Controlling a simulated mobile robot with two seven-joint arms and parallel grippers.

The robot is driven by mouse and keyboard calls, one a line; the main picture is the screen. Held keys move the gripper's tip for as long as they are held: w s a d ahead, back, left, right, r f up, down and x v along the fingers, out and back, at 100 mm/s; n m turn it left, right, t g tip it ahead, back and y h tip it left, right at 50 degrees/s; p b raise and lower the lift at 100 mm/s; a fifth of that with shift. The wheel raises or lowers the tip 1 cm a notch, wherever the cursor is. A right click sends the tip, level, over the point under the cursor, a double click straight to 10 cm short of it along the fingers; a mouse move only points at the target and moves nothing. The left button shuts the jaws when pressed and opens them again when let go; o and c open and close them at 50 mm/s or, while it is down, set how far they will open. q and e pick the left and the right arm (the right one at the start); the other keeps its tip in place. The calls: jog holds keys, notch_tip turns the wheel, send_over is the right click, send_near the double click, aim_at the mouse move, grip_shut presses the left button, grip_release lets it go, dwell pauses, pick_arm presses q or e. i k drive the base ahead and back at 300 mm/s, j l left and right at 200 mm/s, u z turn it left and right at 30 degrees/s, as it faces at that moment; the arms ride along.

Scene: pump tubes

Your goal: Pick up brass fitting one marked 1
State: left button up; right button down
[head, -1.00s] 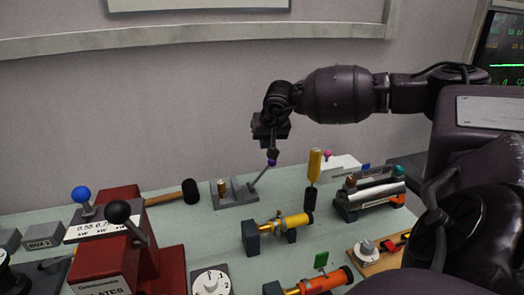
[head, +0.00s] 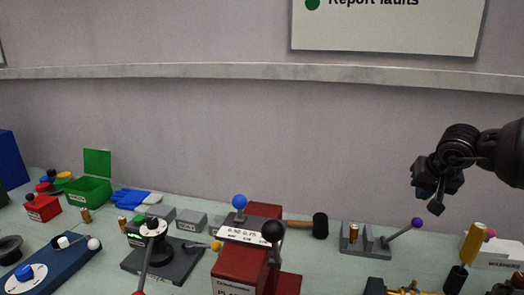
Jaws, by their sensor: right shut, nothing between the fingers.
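Several small brass fittings stand on the bench. One brass fitting (head: 86,215) is by the green box at the left, and another brass fitting (head: 122,226) is a little right of it. A third brass cylinder (head: 354,232) stands in a grey stand (head: 380,249). I cannot read a number 1 on any of them. My right gripper (head: 436,207) is shut and empty, just above and right of the purple knob (head: 417,223) of the stand's lever, apparently apart from it. My left gripper is not in view.
A green open box (head: 89,191), blue gloves (head: 132,198) and grey boxes (head: 191,219) stand at the left. A red lever unit (head: 240,270) and a black-headed mallet (head: 320,225) are in the middle. A yellow-handled tool (head: 473,243) stands upright at the right.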

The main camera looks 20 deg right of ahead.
aim_at(354, 229)
jog(key=k+j, duration=0.25)
jog(key=k, duration=0.2)
jog(key=k+j, duration=0.3)
jog(key=k, duration=0.2)
